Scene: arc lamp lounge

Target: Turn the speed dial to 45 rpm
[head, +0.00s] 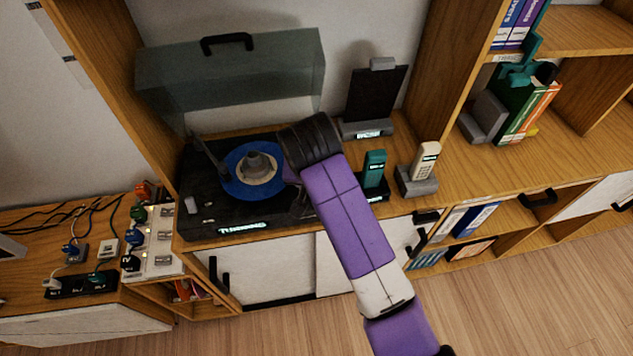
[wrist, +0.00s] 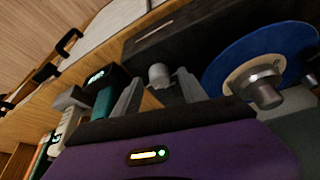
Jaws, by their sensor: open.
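The black turntable (head: 200,222) stands on the wooden shelf, with a blue record (head: 232,185) and a grey piece at its centre. In the wrist view a small grey knob (wrist: 158,72), apparently the speed dial, stands on the turntable's dark top (wrist: 190,38). My gripper (wrist: 160,80) is open, with one finger on each side of the knob in the picture; I cannot tell whether they touch it. The blue record also shows at the right of the wrist view (wrist: 235,62). In the head view my arm hides the dial and most of the gripper. No dial marking is readable.
The clear lid (head: 230,75) stands raised behind the turntable. A teal handset (head: 374,168), a cream phone (head: 426,160) and a black stand (head: 375,95) are close on the right. Plugs and a power strip (head: 82,285) lie at left.

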